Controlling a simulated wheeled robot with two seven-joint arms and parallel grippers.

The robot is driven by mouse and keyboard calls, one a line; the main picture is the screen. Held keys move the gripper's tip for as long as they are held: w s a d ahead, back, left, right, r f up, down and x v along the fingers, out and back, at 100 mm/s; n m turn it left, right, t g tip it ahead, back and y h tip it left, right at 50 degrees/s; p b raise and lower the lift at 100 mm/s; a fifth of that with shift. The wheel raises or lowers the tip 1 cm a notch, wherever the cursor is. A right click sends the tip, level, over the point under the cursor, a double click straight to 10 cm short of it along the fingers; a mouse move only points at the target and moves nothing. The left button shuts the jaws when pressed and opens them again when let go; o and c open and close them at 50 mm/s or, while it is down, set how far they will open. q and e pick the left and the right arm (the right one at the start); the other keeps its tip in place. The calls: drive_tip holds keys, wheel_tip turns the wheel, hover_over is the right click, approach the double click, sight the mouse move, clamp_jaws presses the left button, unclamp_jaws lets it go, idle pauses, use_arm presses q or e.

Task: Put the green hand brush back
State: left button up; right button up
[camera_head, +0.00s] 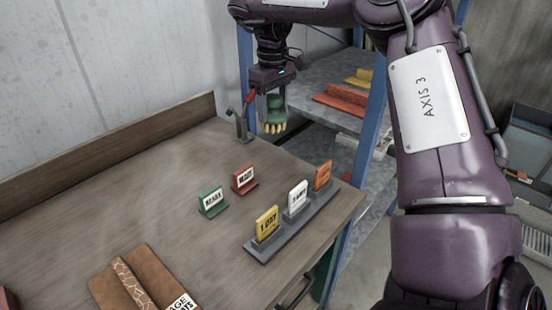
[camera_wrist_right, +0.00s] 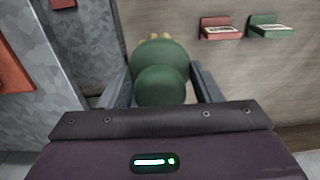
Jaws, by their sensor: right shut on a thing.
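The green hand brush (camera_head: 276,113) has a rounded green body and pale yellow bristles that point down in the head view. My right gripper (camera_head: 268,108) is shut on it and holds it up near the back right edge of the table, in front of the shelf. In the right wrist view the brush (camera_wrist_right: 160,75) sits between the two fingers of my right gripper (camera_wrist_right: 160,85). The fingers partly hide its sides. My left gripper is not in view.
A metal shelf (camera_head: 304,95) with blue posts holds red and yellow items. Small green (camera_head: 212,201) and red (camera_head: 244,180) signs and a grey rack (camera_head: 262,251) with several tags stand on the table (camera_head: 150,190).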

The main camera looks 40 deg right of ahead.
wheel_tip(320, 180, down, 12)
drive_tip(key=shift+f, duration=0.45)
drive_tip(key=shift+f, duration=0.15)
drive_tip(key=o, duration=0.9)
drive_tip(key=shift+o, duration=0.2)
wheel_tip(320, 180, up, 12)
drive_tip(key=shift+r+p, duration=0.25)
drive_tip(key=shift+p, duration=0.2)
